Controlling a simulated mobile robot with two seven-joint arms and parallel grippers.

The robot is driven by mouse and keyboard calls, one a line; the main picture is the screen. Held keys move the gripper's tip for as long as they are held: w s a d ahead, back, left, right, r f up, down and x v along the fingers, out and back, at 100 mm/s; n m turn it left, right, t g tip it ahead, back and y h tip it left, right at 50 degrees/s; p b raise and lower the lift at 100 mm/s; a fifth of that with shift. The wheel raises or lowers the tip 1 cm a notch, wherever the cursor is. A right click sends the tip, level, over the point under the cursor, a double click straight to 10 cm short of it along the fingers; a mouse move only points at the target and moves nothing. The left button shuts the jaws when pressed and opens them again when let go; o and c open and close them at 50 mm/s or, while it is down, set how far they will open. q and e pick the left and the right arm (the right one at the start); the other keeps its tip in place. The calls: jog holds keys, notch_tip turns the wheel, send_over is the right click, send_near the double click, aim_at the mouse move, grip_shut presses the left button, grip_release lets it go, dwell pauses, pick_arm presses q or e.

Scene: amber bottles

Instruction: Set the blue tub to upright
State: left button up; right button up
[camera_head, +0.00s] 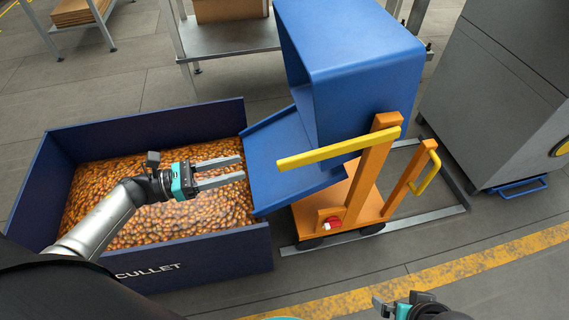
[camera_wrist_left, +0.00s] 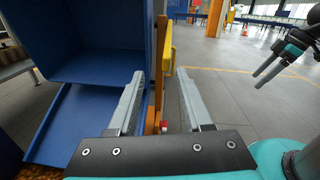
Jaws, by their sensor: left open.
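The blue tub (camera_head: 365,75) is tipped on an orange cart (camera_head: 385,205). Its open mouth and sloping lip (camera_head: 290,155) face left, over the edge of the cullet bin. A yellow lever bar (camera_head: 340,150) sticks out from the cart's orange post. My left gripper (camera_head: 242,167) is open and empty above the bin, left of the bar's end and apart from it. In the left wrist view, the tub (camera_wrist_left: 95,40) is ahead on the left, and the post and a yellow handle (camera_wrist_left: 169,55) show beyond the spread fingers. My right gripper (camera_wrist_left: 256,80) is open and empty.
The dark blue cullet bin (camera_head: 200,260), full of amber pieces, stands under my left arm. A grey machine (camera_head: 500,90) stands right of the cart. A metal table (camera_head: 230,38) is behind. Floor near the yellow line (camera_head: 480,265) is clear.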

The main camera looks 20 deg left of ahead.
aim_at(289, 159)
pick_arm(q)
jog(key=w+d, duration=0.2)
jog(key=d, duration=0.2)
jog(key=w+d+m+g+b, duration=0.1)
jog(key=w+d, duration=0.2)
jog(key=w+d+m+h+b, duration=0.1)
jog(key=w+d, duration=0.1)
jog(key=d, duration=0.2)
jog(key=shift+w+d+r, duration=0.2)
jog(key=shift+d, duration=0.15)
jog(key=shift+w+d, duration=0.3)
jog(key=shift+d, duration=0.15)
pick_arm(e)
jog(key=shift+t, duration=0.4)
jog(key=r, duration=0.4)
jog(key=shift+a+r, duration=0.25)
jog(key=shift+r, duration=0.05)
jog(key=shift+s, duration=0.1)
pick_arm(q)
jog(key=c, duration=0.6)
grip_shut()
pick_arm(e)
jog(key=shift+s+f, duration=0.15)
